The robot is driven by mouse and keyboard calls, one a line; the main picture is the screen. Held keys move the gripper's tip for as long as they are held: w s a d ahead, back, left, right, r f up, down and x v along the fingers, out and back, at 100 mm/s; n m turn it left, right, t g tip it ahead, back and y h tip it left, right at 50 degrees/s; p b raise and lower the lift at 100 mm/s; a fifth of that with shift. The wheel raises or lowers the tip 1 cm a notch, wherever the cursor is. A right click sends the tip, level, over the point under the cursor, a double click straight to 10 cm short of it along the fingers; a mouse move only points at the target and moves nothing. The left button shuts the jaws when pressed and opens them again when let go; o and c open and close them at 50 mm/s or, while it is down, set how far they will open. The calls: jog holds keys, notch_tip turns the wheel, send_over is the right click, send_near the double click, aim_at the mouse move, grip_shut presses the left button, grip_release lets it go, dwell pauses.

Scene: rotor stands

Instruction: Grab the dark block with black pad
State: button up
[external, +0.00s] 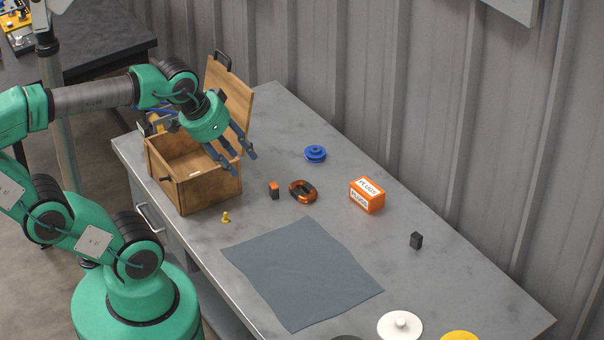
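A small dark block (416,240) stands on the grey table toward the right, apart from other things. Its top looks dark too, but the pad cannot be made out clearly. A second small dark block with an orange top (274,191) stands near the middle, left of a copper-and-black ring. My gripper (242,163) is over the right side of the open wooden box, with its blue-grey fingers spread apart and nothing between them. It is far to the left of the all-dark block.
The wooden box (206,192) has its lid raised. The ring (303,191), a blue spool (315,154), an orange PLUGS box (367,195) and a yellow peg (226,217) stand around. A grey cloth (302,272) lies in front; a white disc (400,326) is near the edge.

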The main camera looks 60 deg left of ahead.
jog(key=shift+o, duration=0.9)
jog(key=w+d+f+g+p, duration=0.1)
jog(key=w+d, duration=0.1)
jog(key=w, duration=1.3)
jog(key=w+d+f+g+p, duration=0.1)
jog(key=w+d+g+p, duration=0.1)
jog(key=w, duration=1.3)
jog(key=w+d+f+g+p, duration=0.1)
jog(key=w+d+f, duration=0.2)
jog(key=w+f, duration=0.7)
jog(key=w+d+f+n+g+p, duration=0.1)
jog(key=w+d+f, duration=0.3)
jog(key=w+f, duration=0.6)
notch_tip(320, 180, down, 7)
jog(key=shift+w+r+g, duration=0.1)
jog(key=shift+w+g, duration=0.2)
jog(key=shift+w, duration=0.05)
